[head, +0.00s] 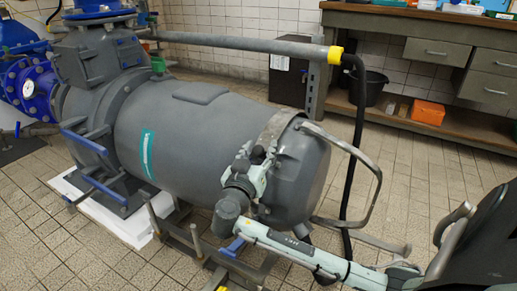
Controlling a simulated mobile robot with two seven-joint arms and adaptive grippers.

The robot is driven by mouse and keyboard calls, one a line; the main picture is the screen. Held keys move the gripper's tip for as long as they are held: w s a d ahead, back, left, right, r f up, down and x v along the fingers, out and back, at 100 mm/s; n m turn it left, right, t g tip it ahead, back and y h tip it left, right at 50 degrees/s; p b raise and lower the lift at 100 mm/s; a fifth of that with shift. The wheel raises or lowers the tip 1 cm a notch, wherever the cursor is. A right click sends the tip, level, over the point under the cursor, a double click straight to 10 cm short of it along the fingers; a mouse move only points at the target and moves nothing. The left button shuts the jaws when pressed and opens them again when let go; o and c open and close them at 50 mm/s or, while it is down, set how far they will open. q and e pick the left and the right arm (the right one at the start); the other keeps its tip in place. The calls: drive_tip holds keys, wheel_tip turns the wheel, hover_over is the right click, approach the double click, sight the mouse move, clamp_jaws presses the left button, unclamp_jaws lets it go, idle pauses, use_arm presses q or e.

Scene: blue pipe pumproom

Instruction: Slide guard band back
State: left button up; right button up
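The guard band (283,122) is a dull grey-beige strap around the rear part of the big grey motor body (190,130). Its upper part shows in the head view, and its lower part is hidden behind my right gripper and wrist. My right gripper (262,156) reaches in from the lower right and is at the side of the motor, right at the band's visible lower end. The fingers overlap the band in the picture. I cannot tell whether they are closed on it or only beside it. My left gripper is not in view.
A bent grey metal handle (372,170) sticks out behind the motor's end. A black hose (358,130) hangs from a horizontal pipe (250,45) with a yellow end. A workbench (440,30) stands at the back right. Steel frame legs (195,245) stand in front; tiled floor is open at left.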

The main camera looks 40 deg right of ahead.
drive_tip(key=shift+a, duration=0.1)
drive_tip(key=shift+s+a, duration=0.15)
drive_tip(key=shift+a, duration=0.1)
drive_tip(key=v, duration=1.1)
drive_tip(key=shift+s, duration=0.15)
